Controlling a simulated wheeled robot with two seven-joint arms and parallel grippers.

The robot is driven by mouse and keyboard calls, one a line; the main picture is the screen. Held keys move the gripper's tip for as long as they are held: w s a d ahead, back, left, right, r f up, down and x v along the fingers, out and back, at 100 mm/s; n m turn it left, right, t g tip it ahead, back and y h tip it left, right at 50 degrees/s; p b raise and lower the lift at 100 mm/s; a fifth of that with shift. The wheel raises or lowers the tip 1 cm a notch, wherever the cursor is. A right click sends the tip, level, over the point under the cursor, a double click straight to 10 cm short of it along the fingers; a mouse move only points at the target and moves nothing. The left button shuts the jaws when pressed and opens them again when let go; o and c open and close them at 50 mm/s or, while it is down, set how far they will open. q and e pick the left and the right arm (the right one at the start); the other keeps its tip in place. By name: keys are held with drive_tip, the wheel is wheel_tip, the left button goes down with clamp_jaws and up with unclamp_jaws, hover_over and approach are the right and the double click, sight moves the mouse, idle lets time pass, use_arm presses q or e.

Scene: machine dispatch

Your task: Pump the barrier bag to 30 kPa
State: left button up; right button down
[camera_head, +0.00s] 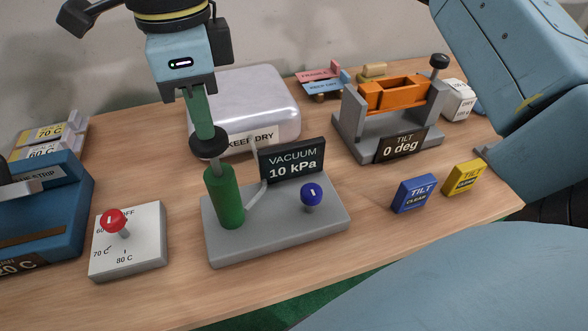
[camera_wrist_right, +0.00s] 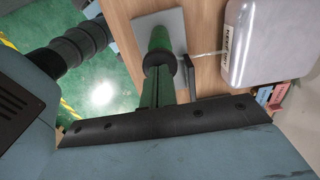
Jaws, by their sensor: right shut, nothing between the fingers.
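The vacuum pump stands on a grey base (camera_head: 285,235) with a green cylinder (camera_head: 226,198) and a round black plunger knob (camera_head: 208,147). A short length of rod shows between knob and cylinder. The vacuum display (camera_head: 292,162) reads 10 kPa. A blue knob (camera_head: 311,194) sits at the base's right. The barrier bag (camera_head: 250,92), pale and puffy with a KEEP DRY label, lies behind the pump; it also shows in the right wrist view (camera_wrist_right: 268,45). My right gripper (camera_head: 207,132) is shut and empty, green fingertips down at the plunger knob, seemingly touching it. My left gripper is not in view.
A white dial box (camera_head: 128,245) with a red knob stands left of the pump, beside a blue sealer (camera_head: 60,215). Blue (camera_head: 414,194) and yellow (camera_head: 465,177) tilt cards lie right. A grey tilt stand (camera_head: 390,130) with an orange tray is behind them, reading 0 deg.

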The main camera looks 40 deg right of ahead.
drive_tip(key=shift+f, duration=0.4)
drive_tip(key=shift+r, duration=0.2)
drive_tip(key=shift+r+p, duration=1.05)
drive_tip(key=shift+r, duration=0.9)
